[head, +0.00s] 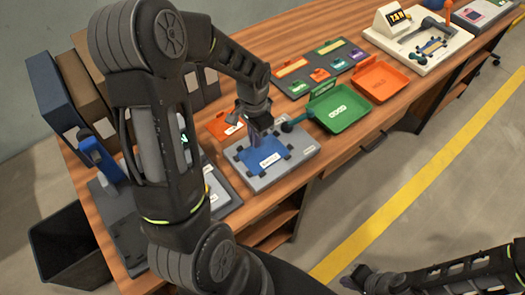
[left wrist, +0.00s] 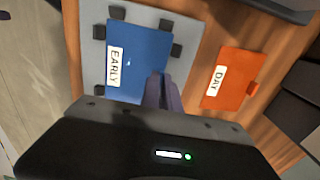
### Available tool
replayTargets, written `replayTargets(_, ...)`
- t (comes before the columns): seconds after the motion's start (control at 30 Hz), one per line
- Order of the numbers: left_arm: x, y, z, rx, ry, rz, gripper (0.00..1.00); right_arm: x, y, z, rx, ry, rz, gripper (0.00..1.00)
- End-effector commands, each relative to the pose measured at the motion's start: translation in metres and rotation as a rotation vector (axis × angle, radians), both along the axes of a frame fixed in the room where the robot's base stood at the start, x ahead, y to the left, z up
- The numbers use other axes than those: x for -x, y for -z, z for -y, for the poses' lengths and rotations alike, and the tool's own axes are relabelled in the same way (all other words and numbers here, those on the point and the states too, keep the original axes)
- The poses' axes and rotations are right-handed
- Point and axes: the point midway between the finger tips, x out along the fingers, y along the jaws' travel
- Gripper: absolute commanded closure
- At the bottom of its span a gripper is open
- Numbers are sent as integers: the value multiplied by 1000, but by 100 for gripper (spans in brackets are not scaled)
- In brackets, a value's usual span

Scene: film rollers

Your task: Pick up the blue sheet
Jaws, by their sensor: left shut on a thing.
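The blue sheet (head: 262,158) lies on a grey plate (head: 291,170) with black corner blocks around it. In the left wrist view the blue sheet (left wrist: 140,60) carries a white label reading EARLY. My left gripper (head: 256,137) is over the sheet's edge; in the left wrist view its fingers (left wrist: 160,82) are together at that edge, shut on the sheet. The finger tips partly hide the contact. The sheet still appears to lie on the plate. My right gripper (head: 356,279) is at the bottom right, away from the table, and its jaws are unclear.
An orange sheet (left wrist: 232,78) labelled DAY lies beside the plate. A green tray (head: 340,108) and an orange tray (head: 380,82) stand to the right. Binders (head: 55,95) line the back left. A dark bin (head: 65,250) stands on the floor at left.

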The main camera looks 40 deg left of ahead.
Motion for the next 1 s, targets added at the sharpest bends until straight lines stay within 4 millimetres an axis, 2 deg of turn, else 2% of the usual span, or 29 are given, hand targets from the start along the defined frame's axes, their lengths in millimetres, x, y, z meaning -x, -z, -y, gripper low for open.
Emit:
replayTargets(0.2, 0, -2, 0, 0, 0, 1, 100, 0, 0, 0, 0, 0, 0, 100)
replayTargets(0.33, -1, -11, 0, -1, -1, 3, 100, 0, 1, 0, 0, 0, 0, 100)
replayTargets(0.73, -1, -83, 0, -1, 1, 6, 100, -1, 7, 0, -2, 0, 3, 100)
replayTargets(0.87, -1, -97, 0, 0, -1, 2, 100, -1, 7, 0, -2, -1, 3, 100)
replayTargets(1.0, 0, -101, 0, 0, -1, 0, 100, -1, 7, 0, -2, -1, 3, 100)
